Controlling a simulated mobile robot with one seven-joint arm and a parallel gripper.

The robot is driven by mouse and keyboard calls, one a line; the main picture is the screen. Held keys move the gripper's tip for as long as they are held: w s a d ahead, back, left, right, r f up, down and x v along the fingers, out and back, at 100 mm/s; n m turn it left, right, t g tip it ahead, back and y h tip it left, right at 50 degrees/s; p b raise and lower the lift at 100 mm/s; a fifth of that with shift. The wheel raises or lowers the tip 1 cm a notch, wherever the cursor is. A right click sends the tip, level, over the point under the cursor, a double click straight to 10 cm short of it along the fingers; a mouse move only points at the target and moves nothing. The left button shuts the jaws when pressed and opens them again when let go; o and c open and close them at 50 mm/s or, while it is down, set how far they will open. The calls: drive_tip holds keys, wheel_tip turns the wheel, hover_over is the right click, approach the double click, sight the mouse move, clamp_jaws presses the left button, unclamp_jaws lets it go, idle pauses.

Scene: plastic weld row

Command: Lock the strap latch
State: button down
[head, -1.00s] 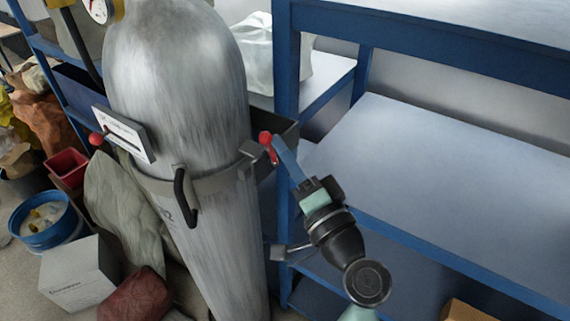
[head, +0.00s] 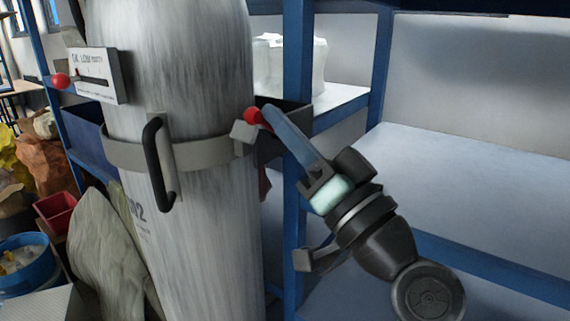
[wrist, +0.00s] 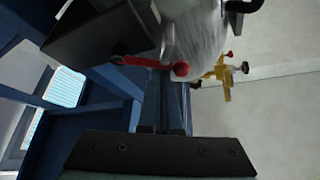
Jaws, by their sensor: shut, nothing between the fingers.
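A grey strap (head: 200,154) wraps around a tall grey gas cylinder (head: 180,60), with a black handle (head: 157,165) on its front. At the strap's right end is a grey block (head: 243,132) with the latch's red knob (head: 254,116) beside it. In the wrist view the red latch lever (wrist: 145,62) lies roughly level, ending in its ball knob (wrist: 181,69). My gripper (head: 270,114) is shut and empty. Its blue fingertips are right at the red knob; whether they touch is unclear. The fingers partly hide the latch.
A blue shelf rack (head: 297,60) stands close on the right, with a clear pale shelf (head: 460,170). A white panel (head: 98,77) with a red-knobbed lever (head: 61,81) is at the cylinder's left. Sacks, a red bin (head: 57,214) and a blue tub (head: 25,262) crowd the floor at left.

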drive_tip(key=n+b, duration=0.1)
drive_tip(key=b, duration=0.1)
drive_tip(key=f+n+g+y+b, duration=0.1)
drive_tip(key=b, duration=0.1)
drive_tip(key=n+y+b, duration=0.1)
drive_tip(key=n+b, duration=0.1)
drive_tip(key=shift+s+a+f, duration=0.15)
drive_tip(key=shift+s+f, duration=0.05)
drive_tip(key=shift+f, duration=0.2)
drive_tip(key=n+g+y+b, duration=0.1)
drive_tip(key=n+b, duration=0.1)
drive_tip(key=n+g+y+b, duration=0.1)
drive_tip(key=n+b, duration=0.1)
drive_tip(key=b, duration=0.1)
drive_tip(key=shift+s+a+f, duration=0.1)
drive_tip(key=shift+s+f, duration=0.1)
drive_tip(key=shift+f, duration=0.15)
drive_tip(key=shift+b, duration=0.6)
